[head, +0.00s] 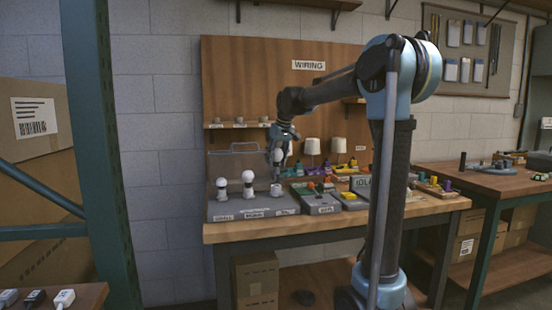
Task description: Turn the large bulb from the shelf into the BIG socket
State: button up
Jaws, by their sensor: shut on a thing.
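My gripper (281,141) points down over the right part of a grey socket board (236,213) on the bench. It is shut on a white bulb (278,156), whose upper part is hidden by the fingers. The bulb is apart from this socket, with a visible gap. Two other sockets to the left carry white bulbs: a left bulb (221,183) and a middle bulb (248,177). The board's labels are too small to read surely.
A small shelf (238,125) on the WIRING backboard (255,80) holds several small parts. A green post (98,150) stands at left.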

aim_at(276, 170)
jog(key=shift+a+f, duration=0.1)
jog(key=shift+f, duration=2)
jog(key=shift+s, duration=0.2)
jog(key=shift+f, duration=1.9)
dwell(2.8)
jog(key=m+h, duration=0.1)
jog(key=m, duration=0.2)
jog(key=shift+m+t, duration=0.3)
jog(key=shift+m+h, duration=0.8)
jog(key=shift+m, duration=0.8)
